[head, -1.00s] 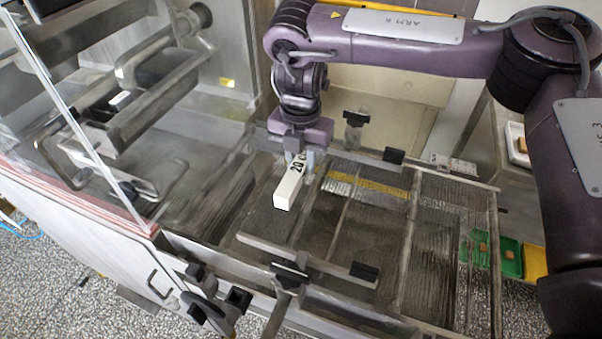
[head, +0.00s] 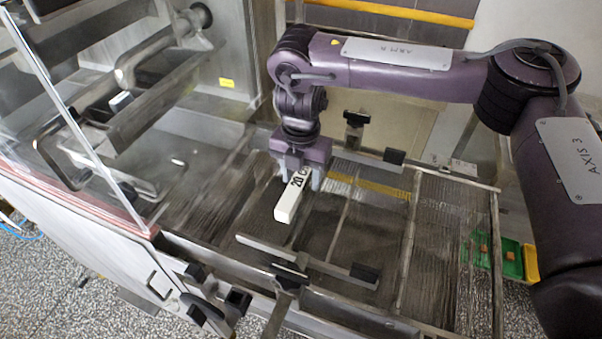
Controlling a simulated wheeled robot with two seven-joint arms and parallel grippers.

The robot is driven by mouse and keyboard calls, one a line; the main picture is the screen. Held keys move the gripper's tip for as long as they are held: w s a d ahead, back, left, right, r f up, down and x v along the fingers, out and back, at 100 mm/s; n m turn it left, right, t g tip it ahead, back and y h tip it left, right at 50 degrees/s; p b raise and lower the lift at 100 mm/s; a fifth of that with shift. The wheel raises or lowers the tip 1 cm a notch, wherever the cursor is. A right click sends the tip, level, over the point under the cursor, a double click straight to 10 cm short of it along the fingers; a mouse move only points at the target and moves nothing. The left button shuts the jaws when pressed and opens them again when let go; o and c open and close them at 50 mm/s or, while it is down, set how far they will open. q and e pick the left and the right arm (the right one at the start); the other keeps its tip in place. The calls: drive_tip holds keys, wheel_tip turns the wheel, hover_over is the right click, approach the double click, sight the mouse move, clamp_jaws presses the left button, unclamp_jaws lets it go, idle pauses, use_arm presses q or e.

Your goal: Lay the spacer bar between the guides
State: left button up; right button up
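The white spacer bar (head: 293,202), printed "20 C…", lies low at the mesh belt (head: 378,225), its long side running from the near guide toward the far one. Its far end is hidden under my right gripper (head: 298,176). That gripper is open, with one finger on each side of the bar and a gap showing. The near guide (head: 325,265) is a metal rail with a black end block. The far guide (head: 368,152) is partly hidden behind my gripper. The near end of the bar appears short of the near guide. My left gripper is not in view.
A clear panel (head: 75,110) and metal housing stand at the left. A black clamp knob (head: 356,118) rises behind the far guide, and another clamp (head: 290,275) sits at the near guide. Green and yellow trays (head: 508,262) are at the right. The belt's right part is clear.

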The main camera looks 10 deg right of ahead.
sight(301, 175)
wheel_tip(301, 175, up, 12)
drive_tip(key=shift+r, duration=0.15)
idle(0.5)
